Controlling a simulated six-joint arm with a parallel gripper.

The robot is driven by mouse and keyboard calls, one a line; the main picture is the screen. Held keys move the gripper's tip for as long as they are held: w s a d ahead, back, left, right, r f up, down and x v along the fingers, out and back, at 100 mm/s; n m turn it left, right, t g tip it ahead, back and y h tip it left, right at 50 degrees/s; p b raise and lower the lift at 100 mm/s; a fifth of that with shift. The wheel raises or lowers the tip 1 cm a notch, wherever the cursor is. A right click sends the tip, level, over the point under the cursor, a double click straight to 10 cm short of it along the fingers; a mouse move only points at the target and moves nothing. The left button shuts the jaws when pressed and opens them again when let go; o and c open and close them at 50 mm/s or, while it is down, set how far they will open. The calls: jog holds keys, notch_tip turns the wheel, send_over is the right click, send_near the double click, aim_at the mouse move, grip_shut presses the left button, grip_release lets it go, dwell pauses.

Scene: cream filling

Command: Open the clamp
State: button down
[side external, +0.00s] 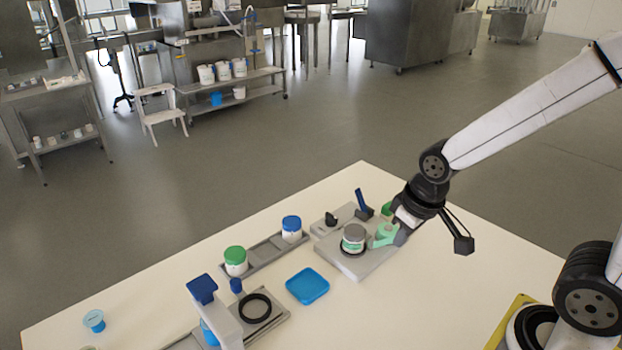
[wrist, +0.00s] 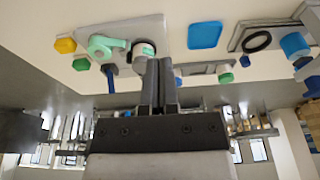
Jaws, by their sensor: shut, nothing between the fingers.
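A grey fixture plate (side external: 350,263) carries a jar with a grey lid (side external: 354,232). A mint-green clamp part (side external: 384,236) lies against the jar's right side. In the wrist view the clamp part (wrist: 105,45) has a rounded end and reaches toward the jar (wrist: 143,49); whether it grips the jar is unclear. My gripper (side external: 401,238) is low beside the clamp part's right end in the side view. In the wrist view my gripper (wrist: 159,66) is shut and empty, with its tips near the jar. Contact with the clamp cannot be told.
A blue lever (side external: 364,205) and a green knob (side external: 387,208) stand behind the clamp; a yellow knob (wrist: 65,45) shows in the wrist view. A blue square lid (side external: 308,286), a green-lidded jar (side external: 235,261) and a blue-lidded jar (side external: 291,228) are left.

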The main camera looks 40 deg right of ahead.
jog(key=w+d+r+n+t+h, duration=0.1)
jog(key=w+d+n+h, duration=0.3)
jog(key=w+h, duration=0.6)
jog(key=w+d+r+n+t+h, duration=0.15)
jog(key=w+n+h, duration=0.35)
jog(key=w, duration=0.8)
send_near(361, 201)
jog(key=w, duration=0.1)
jog(key=w+a+r, duration=0.1)
jog(key=w, duration=0.1)
jog(key=shift+w+a, duration=0.1)
jog(key=shift+a, duration=0.15)
jog(key=shift+d+g, duration=0.15)
jog(key=shift+g, duration=0.1)
jog(key=shift+x, duration=4.85)
